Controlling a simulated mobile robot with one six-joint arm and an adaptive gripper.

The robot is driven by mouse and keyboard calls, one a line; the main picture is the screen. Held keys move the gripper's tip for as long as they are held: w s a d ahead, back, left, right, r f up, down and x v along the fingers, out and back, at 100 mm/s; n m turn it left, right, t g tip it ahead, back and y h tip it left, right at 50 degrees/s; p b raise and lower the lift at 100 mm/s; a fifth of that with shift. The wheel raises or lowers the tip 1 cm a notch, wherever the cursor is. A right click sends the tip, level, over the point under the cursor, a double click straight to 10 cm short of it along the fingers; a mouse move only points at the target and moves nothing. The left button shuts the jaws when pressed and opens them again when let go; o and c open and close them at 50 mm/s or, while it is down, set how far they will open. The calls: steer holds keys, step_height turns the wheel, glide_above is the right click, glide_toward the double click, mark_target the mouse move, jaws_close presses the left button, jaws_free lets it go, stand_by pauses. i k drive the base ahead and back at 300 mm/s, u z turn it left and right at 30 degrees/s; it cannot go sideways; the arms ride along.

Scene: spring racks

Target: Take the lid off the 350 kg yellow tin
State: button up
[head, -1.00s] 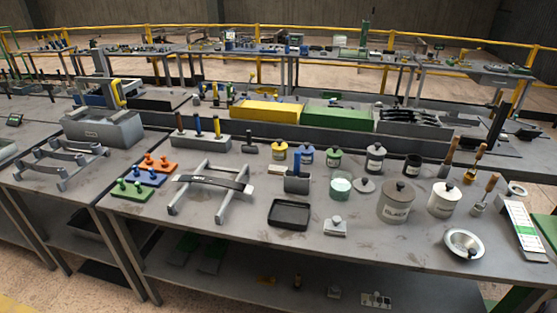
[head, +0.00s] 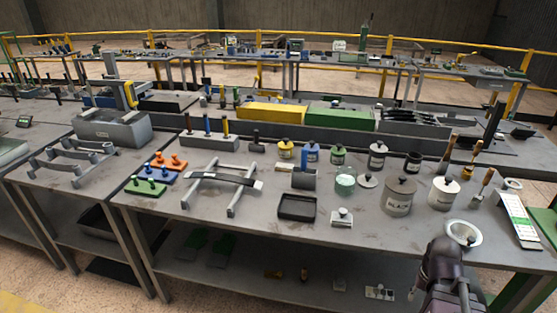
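The yellow tin (head: 286,151) stands upright at the back of the near bench, left of the blue tin. Its dark lid (head: 285,141) with a small knob sits on top. Any weight marking on it is too small to read. Part of my arm with what looks like my gripper (head: 442,268) rises at the lower right, in front of the bench edge, far from the yellow tin. Its fingers cannot be made out clearly.
Right of the yellow tin stand a blue tin (head: 311,153), a green tin (head: 337,156) and a white tin (head: 377,157). In front are a grey block (head: 303,180), a black tray (head: 297,208) and a large grey canister (head: 399,198). A metal dish (head: 464,233) is near my arm.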

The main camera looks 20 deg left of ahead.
mark_target(285, 144)
steer(key=u, duration=0.8)
steer(key=k, duration=0.95)
steer(key=z, duration=0.05)
steer(key=i, duration=0.7)
